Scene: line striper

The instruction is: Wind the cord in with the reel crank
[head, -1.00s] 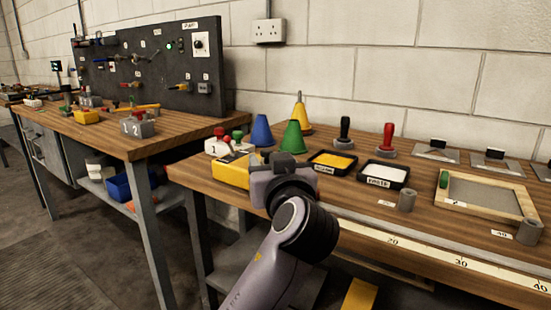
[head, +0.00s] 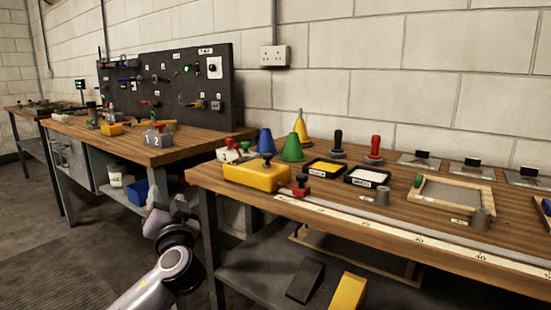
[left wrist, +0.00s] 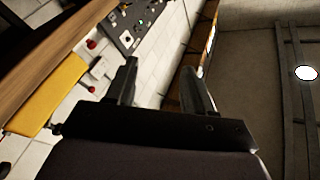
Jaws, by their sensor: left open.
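A yellow box-shaped body (head: 258,175) with a dark round knob (head: 267,160) on top sits at the left end of the front bench; it may be the reel. A small red piece with a dark top (head: 301,190) stands at its right end. I cannot make out the crank or the cord for certain. My left gripper (head: 163,203) is low, left of the bench and apart from the yellow body. In the left wrist view the gripper (left wrist: 160,82) is open with nothing between its fingers, and a yellow body (left wrist: 52,93) shows at the left. My right gripper is out of view.
Blue (head: 266,141) and green cones (head: 292,149), two trays and a framed panel (head: 455,190) stand on the front bench (head: 340,200). A scale strip (head: 370,228) runs along its front edge. A second bench (head: 110,143) with a dark board (head: 190,85) stands behind left.

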